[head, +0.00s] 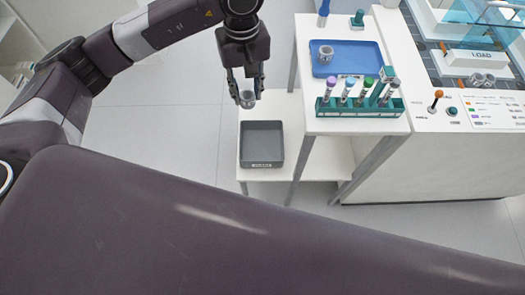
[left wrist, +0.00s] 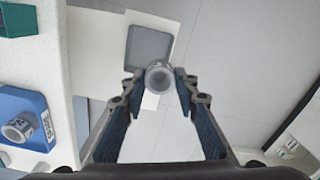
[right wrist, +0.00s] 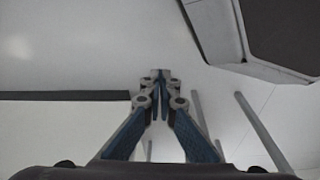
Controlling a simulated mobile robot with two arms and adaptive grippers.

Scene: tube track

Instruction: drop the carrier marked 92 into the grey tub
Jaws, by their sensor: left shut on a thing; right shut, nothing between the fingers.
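My left gripper (head: 246,92) is shut on a small grey cylindrical carrier (head: 247,100), held in the air above the lower shelf, beyond the grey tub in the head view. The carrier also shows between the fingertips in the left wrist view (left wrist: 159,77); I cannot read its number. The grey tub (head: 247,164) sits on the low white shelf, looks empty and has a label on its front. It also shows ahead of the carrier in the left wrist view (left wrist: 150,44). My right gripper (right wrist: 160,77) is shut and empty in the right wrist view; it is not seen in the head view.
A blue tray (head: 355,68) on the white table holds another grey carrier (head: 326,53). A green rack (head: 360,107) with several capped tubes stands at the table's front edge. A machine marked LOAD (head: 481,60) stands at the right. The floor left of the shelf is clear.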

